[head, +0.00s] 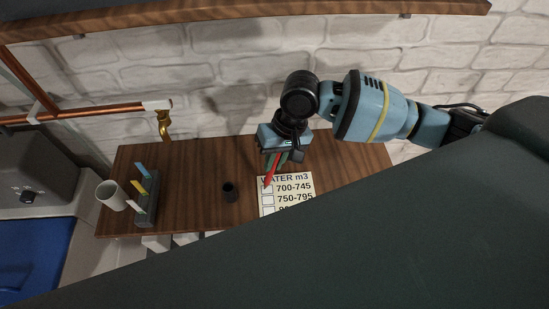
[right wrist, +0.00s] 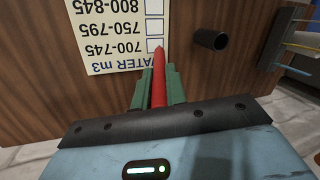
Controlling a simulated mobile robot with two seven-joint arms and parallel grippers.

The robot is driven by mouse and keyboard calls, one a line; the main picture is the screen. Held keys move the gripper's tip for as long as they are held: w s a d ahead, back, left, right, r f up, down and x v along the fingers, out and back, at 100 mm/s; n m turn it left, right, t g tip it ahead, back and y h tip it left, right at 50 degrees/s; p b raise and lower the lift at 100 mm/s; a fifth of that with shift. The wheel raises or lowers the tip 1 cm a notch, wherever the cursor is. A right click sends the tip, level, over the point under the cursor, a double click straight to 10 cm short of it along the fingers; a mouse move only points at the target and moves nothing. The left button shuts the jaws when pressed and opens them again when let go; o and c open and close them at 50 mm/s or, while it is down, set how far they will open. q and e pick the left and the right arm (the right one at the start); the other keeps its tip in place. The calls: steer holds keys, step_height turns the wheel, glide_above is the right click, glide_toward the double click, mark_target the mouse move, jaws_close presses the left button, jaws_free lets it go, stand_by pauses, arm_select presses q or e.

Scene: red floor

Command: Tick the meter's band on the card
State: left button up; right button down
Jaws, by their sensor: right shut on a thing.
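The cream card (head: 299,190) lies on the wooden shelf and is headed "WATER m3". Its rows 700-745 and 750-795 each have an empty-looking box; a third row is partly cut off in the head view. In the right wrist view the card (right wrist: 98,47) appears upside down and the third row reads 800-845. My right gripper (head: 275,164) is shut on a red pen (right wrist: 159,88). The pen's tip is at or just above the 700-745 box; I cannot tell whether it touches. No meter shows. My left gripper is not in view.
A dark cylinder (head: 230,191) stands left of the card. Farther left are a grey holder (head: 146,210) with coloured pieces and a white cup (head: 110,196). A copper pipe with a brass tap (head: 164,125) is behind. My dark body hides the front right.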

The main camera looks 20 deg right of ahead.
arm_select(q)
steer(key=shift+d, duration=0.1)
arm_select(e)
steer(key=shift+f, duration=0.15)
stand_by(0.4)
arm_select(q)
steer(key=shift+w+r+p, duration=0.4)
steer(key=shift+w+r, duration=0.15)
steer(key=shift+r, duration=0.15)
arm_select(e)
steer(key=shift+s+d, duration=0.15)
steer(key=shift+d, duration=0.45)
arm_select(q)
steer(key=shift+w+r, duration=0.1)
arm_select(e)
steer(key=shift+a, duration=0.15)
stand_by(0.4)
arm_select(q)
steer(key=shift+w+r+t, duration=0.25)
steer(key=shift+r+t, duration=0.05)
arm_select(e)
steer(key=shift+a, duration=0.4)
arm_select(q)
steer(key=shift+p, duration=0.3)
